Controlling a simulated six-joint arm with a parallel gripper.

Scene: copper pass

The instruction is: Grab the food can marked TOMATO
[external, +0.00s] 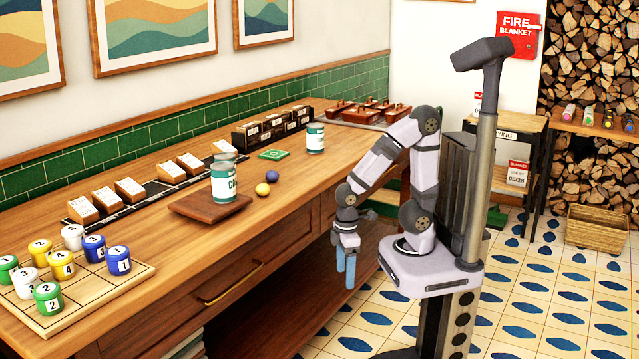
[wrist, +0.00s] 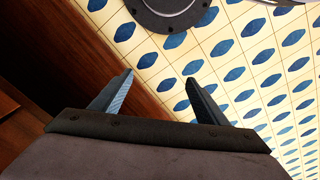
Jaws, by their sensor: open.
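A food can (external: 224,184) with a green and white label starting "CO" stands on a brown wooden board (external: 183,208) on the counter. Another can (external: 224,158) shows just behind it, mostly hidden, its label unseen. A third can (external: 315,138) with a green and white label stands farther back to the right; its word is too small to read. I cannot tell which can is marked TOMATO. My gripper (external: 346,270) hangs pointing down in front of the counter, away from all the cans. In the wrist view its two blue fingers (wrist: 159,77) are apart with nothing between them.
A yellow ball (external: 262,189) and a blue ball (external: 272,176) lie right of the board. A grid tray (external: 75,312) with numbered jars is at the left. Wooden blocks and dark boxes (external: 272,127) line the back. The counter's front edge lies beside my gripper.

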